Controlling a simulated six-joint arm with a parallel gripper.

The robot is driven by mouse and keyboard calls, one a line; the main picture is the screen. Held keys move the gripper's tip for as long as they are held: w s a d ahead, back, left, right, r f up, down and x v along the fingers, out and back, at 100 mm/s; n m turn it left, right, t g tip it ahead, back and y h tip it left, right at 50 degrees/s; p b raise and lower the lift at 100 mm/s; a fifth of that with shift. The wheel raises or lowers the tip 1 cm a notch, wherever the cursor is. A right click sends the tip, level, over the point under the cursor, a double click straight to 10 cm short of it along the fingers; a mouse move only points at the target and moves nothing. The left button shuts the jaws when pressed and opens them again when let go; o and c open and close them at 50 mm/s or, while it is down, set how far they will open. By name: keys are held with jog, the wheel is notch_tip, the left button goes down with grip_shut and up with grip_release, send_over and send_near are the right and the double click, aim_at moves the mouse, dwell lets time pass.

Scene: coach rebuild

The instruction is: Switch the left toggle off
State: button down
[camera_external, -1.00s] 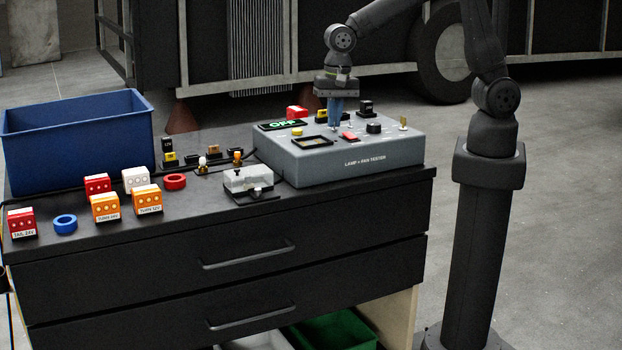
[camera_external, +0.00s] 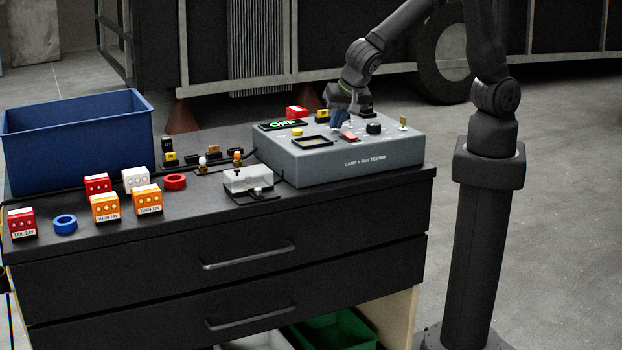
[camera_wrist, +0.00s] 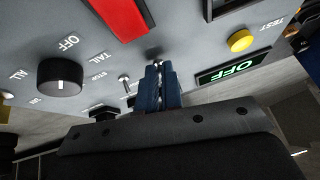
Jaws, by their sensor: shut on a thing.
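The grey tester box (camera_external: 350,167) sits on the bench's right end. In the external view my gripper (camera_external: 338,120) is tilted at the box's back part, blue fingers down at its top. In the wrist view, turned around relative to the external one, the blue fingers (camera_wrist: 158,68) are shut on the left toggle, mostly hidden between them. A second silver toggle (camera_wrist: 124,83) stands free beside them, toward the black knob (camera_wrist: 62,76). The green display reads OFF (camera_wrist: 231,68); it also shows in the external view (camera_external: 283,125). The lever's exact position cannot be told.
The box top also carries a red rocker (camera_external: 348,136), a yellow TEST button (camera_wrist: 240,40) and a brass post (camera_external: 403,122). Lamp blocks, rings and a blue bin (camera_external: 80,150) stand to the left on the bench (camera_external: 210,210).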

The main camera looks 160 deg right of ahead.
jog(key=c, duration=1.6)
grip_release()
jog(key=v, duration=1.7)
jog(key=shift+r, duration=0.2)
jog(key=shift+w+a, duration=0.1)
jog(key=x, duration=1.7)
jog(key=shift+f, duration=0.2)
